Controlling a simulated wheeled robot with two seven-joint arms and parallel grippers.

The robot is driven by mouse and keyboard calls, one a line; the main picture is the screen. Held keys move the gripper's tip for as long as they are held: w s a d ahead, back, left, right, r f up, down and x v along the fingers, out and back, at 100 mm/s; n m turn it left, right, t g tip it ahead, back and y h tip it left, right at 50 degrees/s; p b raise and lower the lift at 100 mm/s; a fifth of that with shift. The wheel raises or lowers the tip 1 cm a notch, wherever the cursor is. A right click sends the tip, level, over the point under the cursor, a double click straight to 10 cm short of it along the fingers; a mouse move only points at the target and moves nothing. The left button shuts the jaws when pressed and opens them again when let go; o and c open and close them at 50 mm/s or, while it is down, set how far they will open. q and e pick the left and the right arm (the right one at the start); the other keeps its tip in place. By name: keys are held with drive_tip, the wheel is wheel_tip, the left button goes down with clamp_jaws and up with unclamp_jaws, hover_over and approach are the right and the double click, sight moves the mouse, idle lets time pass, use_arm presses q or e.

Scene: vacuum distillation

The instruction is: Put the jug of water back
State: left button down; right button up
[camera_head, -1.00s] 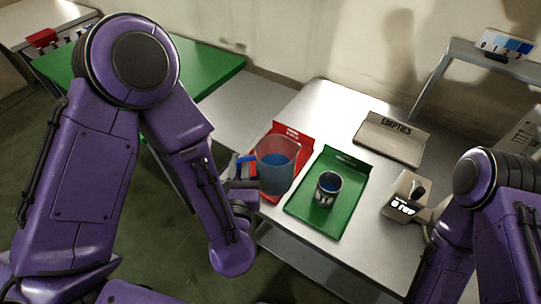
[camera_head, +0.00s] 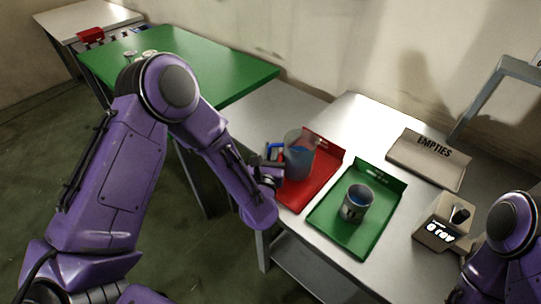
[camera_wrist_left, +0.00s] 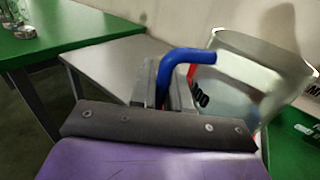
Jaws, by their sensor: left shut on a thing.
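The left gripper is shut on this handle, and the jug is upright. In the head view the jug overlaps the far-left part of the red tray (camera_head: 310,188); I cannot tell whether its base is above the tray or beyond its edge. My right arm shows at the right edge; its gripper is out of view.
A green table (camera_head: 225,75) with small glassware is at the back left. A bare grey surface (camera_head: 255,115) lies between.

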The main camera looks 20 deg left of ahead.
use_arm(q)
wheel_tip(320, 180, down, 2)
drive_tip(key=shift+d+f, duration=0.1)
drive_tip(key=shift+f, duration=0.1)
drive_tip(key=shift+s, duration=0.1)
drive_tip(key=shift+f, duration=0.2)
drive_tip(key=c, duration=1.1)
unclamp_jaws()
drive_tip(key=shift+r, duration=0.15)
drive_tip(key=shift+s+d, duration=0.1)
drive_tip(key=shift+s, duration=0.25)
drive_tip(key=b+v, duration=0.5)
drive_tip(key=v, duration=0.5)
drive_tip(key=shift+s+d, duration=0.1)
drive_tip(key=shift+s, duration=0.55)
